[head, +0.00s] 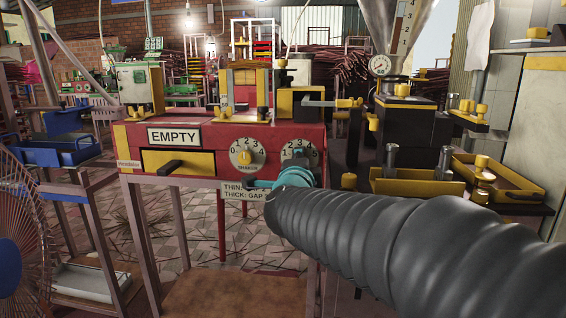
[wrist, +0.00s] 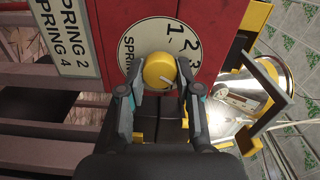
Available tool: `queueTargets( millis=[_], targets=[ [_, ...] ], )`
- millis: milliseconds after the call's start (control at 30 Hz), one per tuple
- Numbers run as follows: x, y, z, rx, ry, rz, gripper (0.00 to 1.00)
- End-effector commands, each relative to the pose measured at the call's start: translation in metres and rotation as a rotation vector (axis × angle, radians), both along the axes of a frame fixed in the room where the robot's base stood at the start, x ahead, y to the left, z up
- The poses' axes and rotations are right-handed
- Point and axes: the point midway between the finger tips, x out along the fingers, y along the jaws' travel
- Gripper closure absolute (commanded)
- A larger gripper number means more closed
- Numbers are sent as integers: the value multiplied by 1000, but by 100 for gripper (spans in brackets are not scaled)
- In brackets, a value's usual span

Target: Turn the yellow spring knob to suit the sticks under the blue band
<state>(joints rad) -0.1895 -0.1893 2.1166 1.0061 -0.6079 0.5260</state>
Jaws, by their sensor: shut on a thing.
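The yellow spring knob (wrist: 159,70) sits on a round white dial (wrist: 140,42) marked SPRING, with 1, 2 and 3 readable. A pale line on the knob points right and slightly down, just below the 3. My gripper (wrist: 158,92) has one finger on each side of the knob and is shut on it. In the head view my gripper (head: 290,179) is in front of the lower part of the spring dial (head: 299,147). A sign (wrist: 70,45) beside the dial reads SPRING 2 and SPRING 4. I cannot make out sticks under a blue band.
The shaker dial (head: 247,157) is left of the spring dial on the red machine (head: 205,133). An EMPTY label (head: 174,137) is above a yellow drawer (head: 178,162). Blue trays (head: 60,157) stand left; yellow trays (head: 418,184) stand right. A metal bowl (wrist: 245,100) is near my gripper.

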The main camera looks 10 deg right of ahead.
Motion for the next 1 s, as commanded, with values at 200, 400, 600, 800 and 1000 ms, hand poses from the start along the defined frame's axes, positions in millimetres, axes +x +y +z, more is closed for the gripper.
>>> queueTargets(
  millis=[200,400,600,800,1000],
  targets=[
    [0,0,0,84,-29,-1,100],
    [0,-1,0,118,-40,-2,100],
    [0,-1,0,126,-42,-2,100],
    [0,-1,0,125,-42,-2,100],
    [0,0,0,124,-42,-1,41]
  ],
)
